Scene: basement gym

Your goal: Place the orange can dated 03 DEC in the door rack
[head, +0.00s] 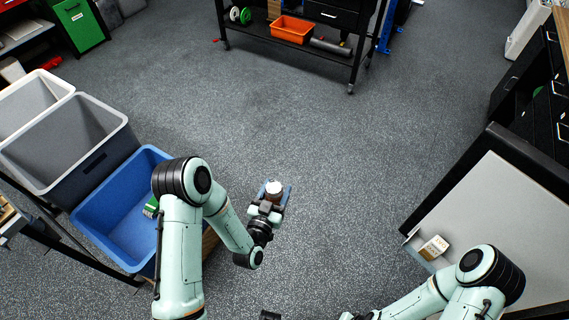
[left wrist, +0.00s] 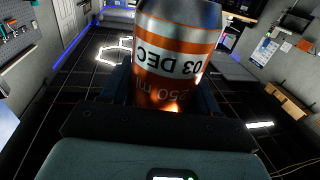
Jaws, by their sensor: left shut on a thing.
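My left gripper (head: 272,192) is shut on the orange can (head: 273,186) and holds it over open floor, right of the blue bin. In the left wrist view the can (left wrist: 178,55) has an orange and white label reading 03 DEC, upside down in the picture. Its silver end is cut off by the top edge. A pale panel with a dark frame (head: 500,215) at the right may be the door; a small white and brown carton (head: 433,247) sits at its left edge, and I cannot clearly make out the rack. My right arm reaches to the bottom edge, its fingers not clear.
A blue bin (head: 88,214) and a grey bin (head: 118,120) stand at the left. A black shelf unit with an orange tray (head: 291,29) is at the back. Black drawers (head: 552,100) stand at the far right. The middle floor is clear.

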